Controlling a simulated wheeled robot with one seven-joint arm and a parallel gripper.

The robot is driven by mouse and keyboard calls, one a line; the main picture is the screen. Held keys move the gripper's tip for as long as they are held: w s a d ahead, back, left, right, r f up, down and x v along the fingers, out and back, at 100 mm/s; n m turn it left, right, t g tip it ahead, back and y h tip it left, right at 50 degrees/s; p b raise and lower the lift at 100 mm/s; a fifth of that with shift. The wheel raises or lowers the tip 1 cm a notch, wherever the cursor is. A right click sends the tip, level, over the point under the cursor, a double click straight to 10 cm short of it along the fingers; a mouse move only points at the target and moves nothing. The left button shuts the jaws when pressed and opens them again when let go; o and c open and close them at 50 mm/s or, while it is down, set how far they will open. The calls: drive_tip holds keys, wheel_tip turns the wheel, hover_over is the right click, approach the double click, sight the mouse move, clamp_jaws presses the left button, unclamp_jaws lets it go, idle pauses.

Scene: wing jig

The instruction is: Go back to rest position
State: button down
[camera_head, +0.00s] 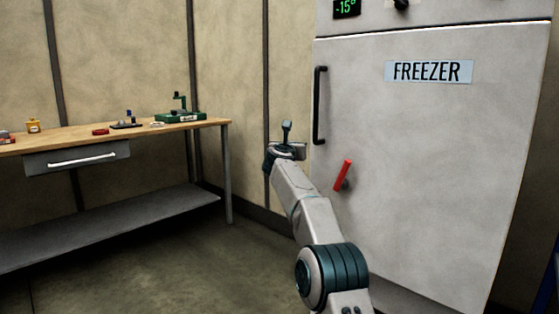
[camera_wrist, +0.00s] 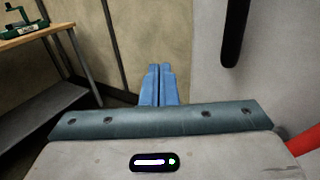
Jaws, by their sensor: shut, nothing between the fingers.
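My arm reaches up in front of the freezer's left edge. My gripper (camera_head: 287,126) points upward near the black door handle, and I see no contact with it. In the wrist view my gripper's two blue fingers (camera_wrist: 157,84) are together with nothing between them. The freezer (camera_head: 430,150) is a tall pale cabinet with its door closed and a "FREEZER" label. Its black handle (camera_head: 320,105) also shows in the wrist view (camera_wrist: 236,30), to the right of the fingers. A red lever (camera_head: 343,175) on the door's lower left is tilted.
A wooden workbench (camera_head: 70,137) with a drawer (camera_head: 80,157) and a lower shelf (camera_head: 110,225) stands at the left. A green tool (camera_head: 181,115) and several small items lie on it. Open floor (camera_head: 190,265) lies between the bench and the freezer.

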drive_tip(key=s+a+b, duration=0.1)
drive_tip(key=s+a, duration=0.3)
drive_tip(key=a, duration=0.1)
drive_tip(key=s+a+r+n+t+y+p, duration=0.1)
drive_tip(key=s+r+n+y+p, duration=0.2)
drive_tip(key=r+n+p, duration=0.3)
drive_tip(key=s+a+r+n+y+p, duration=0.25)
drive_tip(key=r+n+p, duration=0.2)
drive_tip(key=r, duration=0.25)
drive_tip(key=s+r+n+g+y+p, duration=0.35)
drive_tip(key=s+n+p, duration=0.45)
drive_tip(key=s+n, duration=0.4)
drive_tip(key=s+d+f+n+g+h+p, duration=0.1)
drive_tip(key=s+d+n+g+p, duration=0.3)
drive_tip(key=s, duration=0.9)
drive_tip(key=s+d+f+n+g+h+p, duration=0.1)
drive_tip(key=s+d+f+n+g+p, duration=0.2)
drive_tip(key=s+n+p, duration=0.4)
drive_tip(key=s+d+f+n+g+h+p, duration=0.1)
drive_tip(key=s+d+f+n+g+p, duration=0.2)
drive_tip(key=s, duration=1.6)
drive_tip(key=d+n+g+p, duration=0.2)
drive_tip(key=n+p, duration=0.1)
drive_tip(key=p, duration=0.2)
drive_tip(key=shift+d+p, duration=0.2)
drive_tip(key=shift+p, duration=0.2)
drive_tip(key=shift+a, duration=0.1)
